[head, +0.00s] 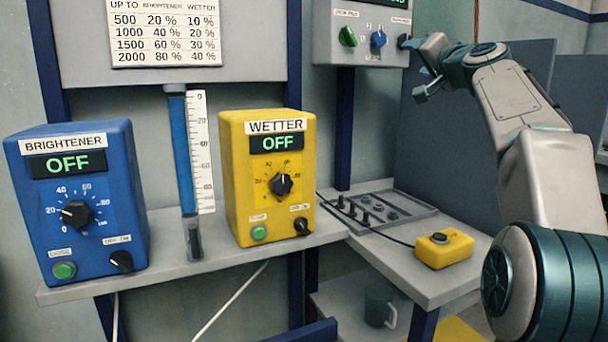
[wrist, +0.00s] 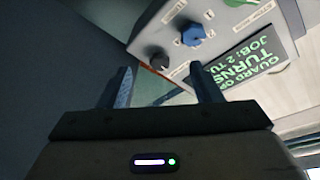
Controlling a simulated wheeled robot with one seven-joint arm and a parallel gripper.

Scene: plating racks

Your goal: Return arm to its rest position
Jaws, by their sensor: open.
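My gripper (head: 416,69) is at the upper right in the head view, just right of a grey control box (head: 325,42). Its two fingers are spread with nothing between them, as the wrist view also shows (wrist: 164,84). The box carries a green knob (head: 348,36), a blue knob (head: 378,39) and a black knob (head: 403,41). In the wrist view the black knob (wrist: 160,62) and blue knob (wrist: 193,37) lie beyond the fingertips. One finger overlaps the box edge there; I cannot tell whether it touches. My arm is raised and bent along the right side.
A blue BRIGHTENER box (head: 120,220) and a yellow WETTER box (head: 235,190), both reading OFF, stand on a shelf. A yellow button box (head: 444,250) and a grey tray (head: 415,222) are on the right bench, below my arm. A grey partition (head: 440,150) stands behind.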

